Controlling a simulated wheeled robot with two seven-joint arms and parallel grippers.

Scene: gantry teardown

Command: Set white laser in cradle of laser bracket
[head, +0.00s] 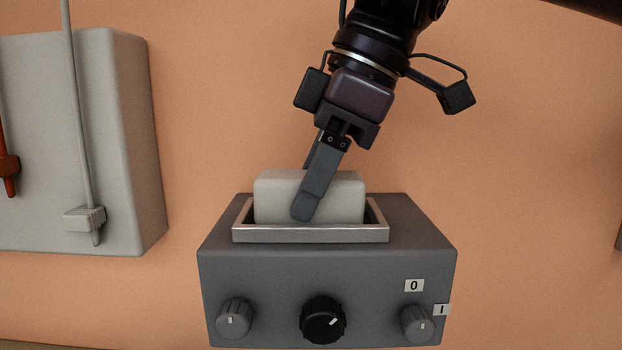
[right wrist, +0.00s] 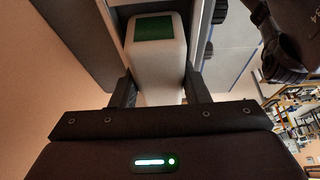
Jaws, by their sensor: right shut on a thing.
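The white laser (head: 345,197) is a pale rounded block. It sits upright inside a low metal-rimmed cradle (head: 310,235) on top of a grey box, which I take to be the laser bracket (head: 330,272). My right gripper (head: 306,205) comes down from above, tilted, and is shut on the laser. One finger crosses its front; the other is mostly hidden behind it. In the right wrist view the white laser (right wrist: 158,75) lies between both fingers and has a green patch on its end. The laser's underside is hidden by the cradle's front rim. My left gripper is not in view.
The grey box carries two grey knobs, a black knob (head: 323,319) and labels "0" and "I" on its front. A light grey cabinet (head: 125,140) with a thin rod (head: 80,120) and a red-brown handle (head: 10,172) stands at the left. The orange surface around is clear.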

